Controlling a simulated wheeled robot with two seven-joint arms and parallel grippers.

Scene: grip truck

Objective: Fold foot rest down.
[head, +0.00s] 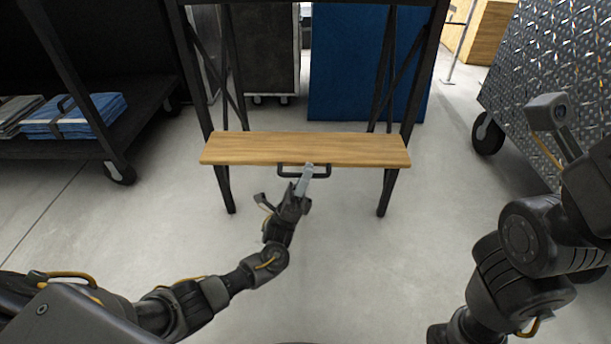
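The foot rest (270,146) is a light wooden board spanning the black metal frame in the middle of the head view. Its top face shows, and it looks roughly level. A black bar handle (283,173) is on its front edge. My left gripper (307,172) is at the handle, its pale grey fingers overlapping the handle's middle and right part. The fingers appear close together, but I cannot tell whether they grip the bar. My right arm comes in at the right; its fingers do not show.
A dark cart (120,140) with folded blue blankets (75,117) stands at the left. A diamond-plate cart (545,75) stands at the right. Behind the frame are a blue panel (345,65) and a grey case (262,50). The floor in front of the frame is clear.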

